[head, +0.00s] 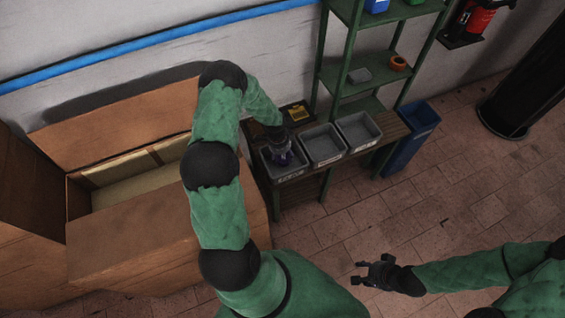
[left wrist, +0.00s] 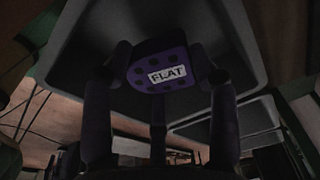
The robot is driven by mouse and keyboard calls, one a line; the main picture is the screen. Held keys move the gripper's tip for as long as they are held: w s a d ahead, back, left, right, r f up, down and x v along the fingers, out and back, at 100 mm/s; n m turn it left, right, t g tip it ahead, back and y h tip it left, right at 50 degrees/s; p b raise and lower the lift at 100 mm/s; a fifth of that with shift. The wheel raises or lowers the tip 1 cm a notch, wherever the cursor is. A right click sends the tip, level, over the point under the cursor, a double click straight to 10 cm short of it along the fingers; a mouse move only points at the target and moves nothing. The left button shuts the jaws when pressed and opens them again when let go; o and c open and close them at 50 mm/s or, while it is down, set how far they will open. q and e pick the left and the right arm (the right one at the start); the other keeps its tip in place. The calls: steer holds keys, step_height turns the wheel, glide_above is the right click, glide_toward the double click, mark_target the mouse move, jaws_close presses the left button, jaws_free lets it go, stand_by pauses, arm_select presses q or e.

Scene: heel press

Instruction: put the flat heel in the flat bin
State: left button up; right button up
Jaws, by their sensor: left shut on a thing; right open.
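The flat heel (left wrist: 165,68) is a purple piece with dark spots and a white label reading FLAT. My left gripper (left wrist: 160,85) is shut on it, with fingers on both sides, in the left wrist view. In the head view my left gripper (head: 282,155) reaches down into the leftmost grey bin (head: 285,174) on the bench. That bin's grey wall fills much of the left wrist view (left wrist: 75,60). Its front label is too small to read, so I cannot tell whether it is the flat bin. My right gripper (head: 374,273) is open and empty over the floor.
Two more grey bins, a middle one (head: 323,146) and a right one (head: 358,132), stand beside it on the bench. A green shelf rack (head: 346,60) rises behind. A large wooden crate (head: 150,225) is at left, and a blue waste bin (head: 410,135) at right.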

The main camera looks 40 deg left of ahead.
mark_target(282, 157)
arm_select(q)
steer(key=shift+f+b, duration=0.65)
steer(key=shift+f, duration=1.15)
steer(key=shift+f, duration=0.15)
steer(key=o, duration=1.2)
steer(key=shift+c, duration=0.2)
steer(key=r+p, duration=0.1)
steer(key=r, duration=0.3)
steer(key=r+p, duration=0.2)
steer(key=r, duration=0.2)
steer(key=s+a+r+p, duration=0.1)
steer(key=r+p, duration=0.1)
steer(key=r, duration=0.2)
steer(key=shift+r, duration=0.15)
